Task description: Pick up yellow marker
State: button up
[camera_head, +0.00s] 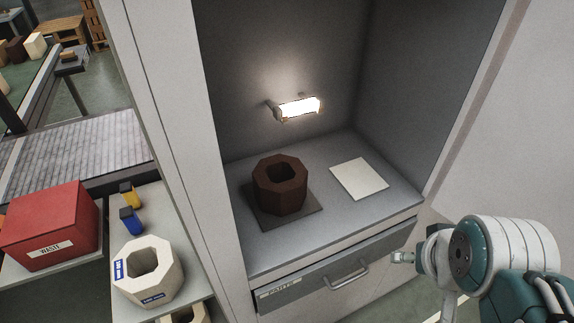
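The yellow marker (128,194) looks like a small upright yellow piece with a dark part. It stands on the grey shelf (172,208) at the left, behind a similar blue marker (131,220). My gripper (402,257) is at the lower right, in front of the cabinet drawer and far to the right of the yellow marker. Only a small part of its end shows, so I cannot tell if it is open or shut. I see nothing held in it.
A red waste box (50,225) stands left of the markers, and a cream octagonal block (147,272) stands in front. A cabinet wall (180,130) separates them from the lit alcove with a brown octagonal block (281,187), white sheet (360,178) and drawer handle (347,279).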

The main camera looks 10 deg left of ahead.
aim_at(128, 192)
jog(key=u, duration=1.9)
jog(key=j+z, duration=0.1)
jog(key=j, duration=0.4)
jog(key=i+j+z, duration=0.2)
jog(key=j, duration=0.3)
jog(key=i+j+z, duration=0.15)
jog(key=j, duration=0.3)
jog(key=i+j+z, duration=0.2)
jog(key=j, duration=0.35)
jog(key=j+z, duration=0.15)
jog(key=j, duration=0.35)
jog(key=i+j+z, duration=0.2)
jog(key=i+j, duration=0.15)
jog(key=i+j+z, duration=0.2)
jog(key=i+j, duration=0.15)
jog(key=i+j+z, duration=0.2)
jog(key=j, duration=0.35)
jog(key=i, duration=0.1)
